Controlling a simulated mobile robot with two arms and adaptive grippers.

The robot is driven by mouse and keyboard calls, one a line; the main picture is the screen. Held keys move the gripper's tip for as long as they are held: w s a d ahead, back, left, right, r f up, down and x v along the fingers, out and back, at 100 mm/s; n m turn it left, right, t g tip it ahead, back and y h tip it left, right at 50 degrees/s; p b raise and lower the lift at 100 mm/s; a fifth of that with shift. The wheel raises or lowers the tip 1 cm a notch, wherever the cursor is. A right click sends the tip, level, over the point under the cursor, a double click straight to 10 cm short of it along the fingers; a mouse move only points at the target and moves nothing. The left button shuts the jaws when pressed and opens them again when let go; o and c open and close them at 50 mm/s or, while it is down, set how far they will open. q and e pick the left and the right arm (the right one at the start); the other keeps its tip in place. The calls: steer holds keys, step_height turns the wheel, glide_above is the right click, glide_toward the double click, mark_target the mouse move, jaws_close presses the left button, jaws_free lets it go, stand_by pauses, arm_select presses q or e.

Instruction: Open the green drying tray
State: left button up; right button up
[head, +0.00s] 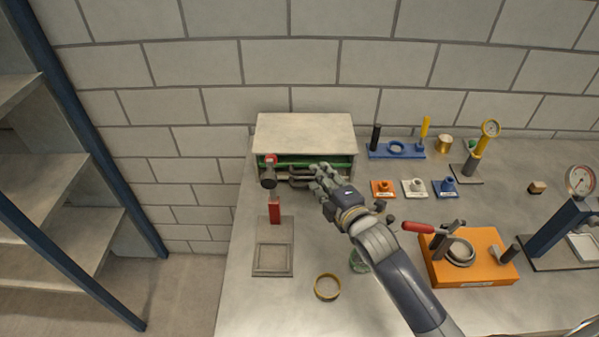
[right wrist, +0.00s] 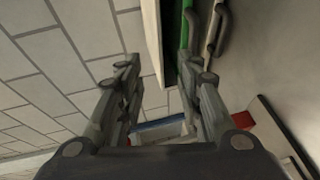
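The drying cabinet (head: 304,131) is a pale box against the back wall, with an open front. The green tray (head: 342,163) shows as a thin green strip in the upper part of that front, with dark bar handles (head: 300,183) in front. My right gripper (head: 318,177) is just in front of the cabinet at its right half. There the green front (right wrist: 186,14) and a dark handle (right wrist: 193,32) lie just beyond the right finger; contact cannot be told. My left gripper is not in view.
A dark cylinder with a red part (head: 268,176) stands at the cabinet's left front corner. A grey plate with a red block (head: 275,211) and a brass ring (head: 327,287) lie nearer. An orange fixture (head: 470,265) stands right of my forearm. A blue rack (head: 385,154) is right of the cabinet.

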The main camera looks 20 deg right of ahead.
steer(key=b, duration=0.5)
glide_toward(305, 172)
steer(key=shift+s+f, duration=0.3)
steer(key=shift+w+f, duration=0.15)
steer(key=shift+w+a, duration=0.1)
steer(key=shift+w, duration=0.4)
steer(key=p+x, duration=0.1)
steer(key=x, duration=0.7)
steer(key=shift+w+p, duration=0.2)
steer(key=shift+p, duration=0.1)
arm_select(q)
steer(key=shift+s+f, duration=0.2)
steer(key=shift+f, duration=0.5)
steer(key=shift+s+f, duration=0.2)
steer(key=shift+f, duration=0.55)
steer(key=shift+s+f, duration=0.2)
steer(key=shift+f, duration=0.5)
arm_select(e)
steer(key=shift+w+a+f, duration=0.1)
steer(key=shift+w+f, duration=0.05)
steer(key=shift+w, duration=0.45)
steer(key=shift+s, duration=0.1)
jaws_close()
